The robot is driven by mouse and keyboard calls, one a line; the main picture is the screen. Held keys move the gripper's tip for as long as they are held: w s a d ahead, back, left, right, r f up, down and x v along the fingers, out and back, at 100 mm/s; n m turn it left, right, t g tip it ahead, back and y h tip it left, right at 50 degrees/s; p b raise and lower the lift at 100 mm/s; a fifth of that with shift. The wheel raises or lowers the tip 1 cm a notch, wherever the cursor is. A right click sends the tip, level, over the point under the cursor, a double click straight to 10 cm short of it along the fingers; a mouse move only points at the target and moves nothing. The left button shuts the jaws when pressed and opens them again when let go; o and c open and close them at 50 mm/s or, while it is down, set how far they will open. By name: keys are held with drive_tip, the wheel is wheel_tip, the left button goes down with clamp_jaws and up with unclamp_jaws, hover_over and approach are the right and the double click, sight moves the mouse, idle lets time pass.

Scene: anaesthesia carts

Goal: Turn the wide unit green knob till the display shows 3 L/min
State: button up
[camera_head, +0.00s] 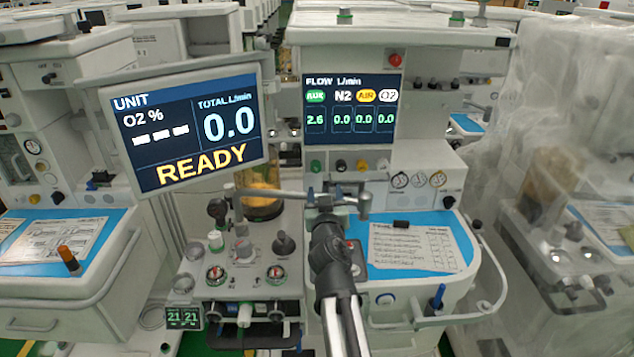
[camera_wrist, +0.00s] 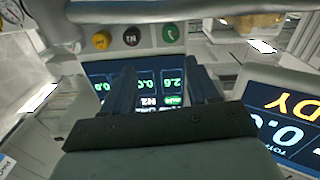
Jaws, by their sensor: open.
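The wide unit's green knob (camera_head: 316,166) is at the left of the knob row under the flow display (camera_head: 350,105). The AUX column, with a green label, reads 2.6; N2, AIR and O2 each read 0.0. In the wrist view, which is upside down, the green knob (camera_wrist: 171,34) is beyond my fingertips and to the right of them. My gripper (camera_wrist: 160,72) is open, its two dark fingers apart with nothing between them. In the head view my dark wrist is below the knob row; the fingertips are hard to make out there.
A black knob (camera_head: 340,165) and a yellow knob (camera_head: 362,166) sit beside the green one. A metal bar (camera_head: 280,196) crosses below the knobs. A tilted READY screen (camera_head: 185,125) stands at the left. A blue work surface (camera_head: 440,262) with a paper lies at the right.

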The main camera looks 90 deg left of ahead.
drive_tip(key=w+a+r+m+t, duration=0.1)
drive_tip(key=w+r+m+t, duration=0.15)
drive_tip(key=w+r, duration=0.45)
drive_tip(key=m+g+h, duration=0.4)
drive_tip(key=m+g, duration=0.1)
drive_tip(key=g, duration=0.2)
approach(316, 169)
drive_tip(key=x, duration=1)
idle(0.4)
drive_tip(key=c, duration=1)
